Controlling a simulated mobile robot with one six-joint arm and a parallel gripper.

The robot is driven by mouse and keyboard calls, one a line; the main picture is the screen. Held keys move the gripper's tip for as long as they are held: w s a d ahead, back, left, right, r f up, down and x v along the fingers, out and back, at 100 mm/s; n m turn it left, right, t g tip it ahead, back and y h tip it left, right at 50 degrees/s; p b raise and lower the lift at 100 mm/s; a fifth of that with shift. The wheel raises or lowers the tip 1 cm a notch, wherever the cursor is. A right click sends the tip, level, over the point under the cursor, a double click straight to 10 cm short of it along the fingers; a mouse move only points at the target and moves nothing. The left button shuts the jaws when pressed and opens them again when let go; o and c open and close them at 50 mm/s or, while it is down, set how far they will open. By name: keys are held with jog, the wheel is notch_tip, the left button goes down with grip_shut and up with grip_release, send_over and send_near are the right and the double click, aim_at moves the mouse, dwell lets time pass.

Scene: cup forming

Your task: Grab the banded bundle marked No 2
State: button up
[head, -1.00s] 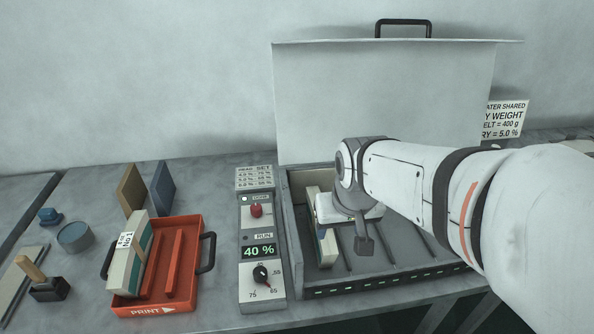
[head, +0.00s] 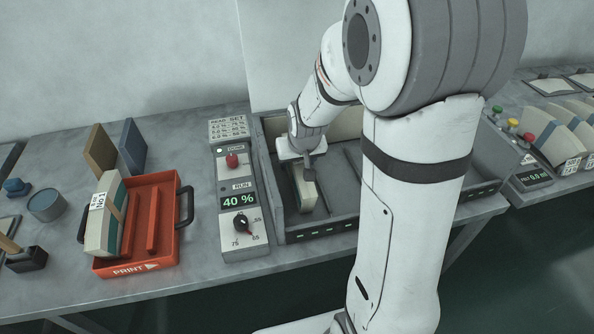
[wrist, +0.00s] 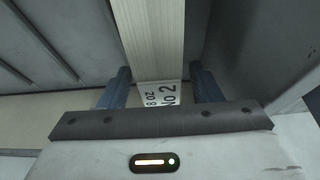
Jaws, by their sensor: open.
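The banded bundle marked No 2 (wrist: 155,45) stands in the grey slotted box; its white label (wrist: 163,93) reads "No 2" and "8 OZ" in the wrist view. In the head view the bundle (head: 305,192) shows partly, below my gripper. My gripper (wrist: 158,88) is open, with one blue finger on either side of the bundle and gaps visible between fingers and bundle. My gripper (head: 306,170) also shows in the head view, low inside the left part of the box, where its fingers are mostly hidden.
The grey box (head: 325,231) has upright dividers and a wall close to the bundle. A control panel (head: 238,190) reading 40 % stands left of it. Further left, a red PRINT tray (head: 165,257) holds another bundle (head: 104,215). More bundles (head: 560,135) stand far right.

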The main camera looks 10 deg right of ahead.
jog(key=shift+x, duration=1)
jog(key=shift+r, duration=0.1)
grip_shut()
